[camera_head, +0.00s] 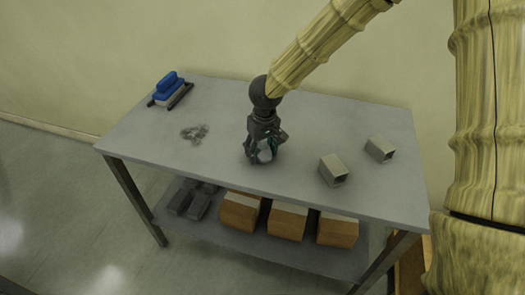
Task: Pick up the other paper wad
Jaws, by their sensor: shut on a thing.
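My gripper (266,155) points down over the middle of the table, close to its top. It is shut on a small pale paper wad (264,156), partly hidden by the dark fingers. I cannot tell whether the wad still touches the table. No second paper wad can be made out clearly in view.
The grey table (225,105) carries a blue and pale block on dark rails (170,89) at the back left. A grey patch of small bits (195,132) lies left of my gripper. Two square hollow tubes (333,169) (380,149) lie right.

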